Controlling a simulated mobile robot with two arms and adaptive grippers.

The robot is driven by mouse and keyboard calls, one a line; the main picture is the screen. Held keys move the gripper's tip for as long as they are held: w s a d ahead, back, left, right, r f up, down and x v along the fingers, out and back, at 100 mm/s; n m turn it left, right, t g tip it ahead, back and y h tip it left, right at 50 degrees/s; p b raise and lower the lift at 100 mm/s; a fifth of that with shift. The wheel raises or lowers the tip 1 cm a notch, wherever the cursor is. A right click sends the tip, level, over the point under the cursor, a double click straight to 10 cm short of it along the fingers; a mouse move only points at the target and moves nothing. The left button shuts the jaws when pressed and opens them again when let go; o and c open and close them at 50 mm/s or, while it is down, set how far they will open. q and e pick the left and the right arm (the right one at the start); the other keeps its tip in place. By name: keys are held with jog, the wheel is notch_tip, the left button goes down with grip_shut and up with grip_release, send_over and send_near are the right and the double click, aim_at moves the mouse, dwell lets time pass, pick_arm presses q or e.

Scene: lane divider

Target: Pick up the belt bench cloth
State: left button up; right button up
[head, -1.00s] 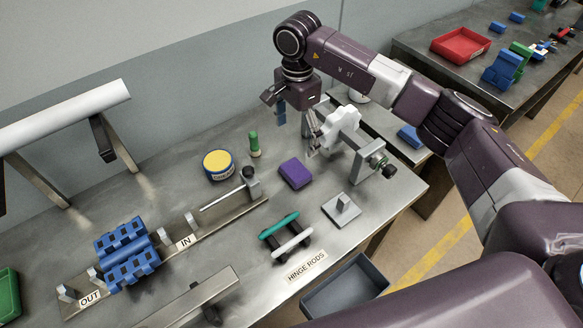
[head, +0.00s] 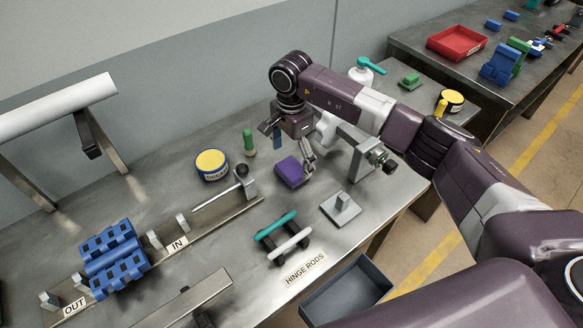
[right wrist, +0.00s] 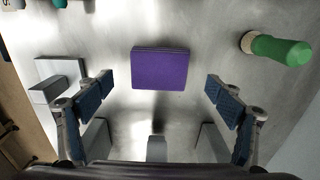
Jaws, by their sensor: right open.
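The belt bench cloth appears to be the purple folded pad (head: 289,172) lying flat on the steel bench. It also shows in the right wrist view as a purple rectangle (right wrist: 160,68), whole and unobstructed. My right gripper (head: 293,153) points down close above the pad, and one finger overlaps the pad's right edge in the head view. In the right wrist view the gripper (right wrist: 159,88) is open and empty. Its blue-padded fingers stand wide on either side, with the pad mostly just beyond the line between the tips. My left gripper is not in view.
A green-handled tool (head: 249,142) and a yellow-lidded tin (head: 211,165) stand left of the pad. A clamp fixture (head: 350,150) is close on the right. A metal block (head: 341,208) and hinge rods (head: 283,237) lie nearer the front. A grey bin (head: 346,291) sits below the edge.

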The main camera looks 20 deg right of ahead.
aim_at(291, 168)
notch_tip(291, 168, down, 2)
jog(key=shift+f+p, duration=0.15)
jog(key=shift+p, duration=0.2)
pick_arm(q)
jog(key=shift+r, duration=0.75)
pick_arm(e)
jog(key=shift+f, duration=0.45)
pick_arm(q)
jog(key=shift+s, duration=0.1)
pick_arm(e)
jog(key=shift+c, duration=0.3)
jog(key=c, duration=1.2)
pick_arm(q)
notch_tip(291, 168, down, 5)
jog(key=b, duration=0.5)
pick_arm(e)
notch_tip(291, 168, up, 20)
jog(key=shift+r, duration=0.1)
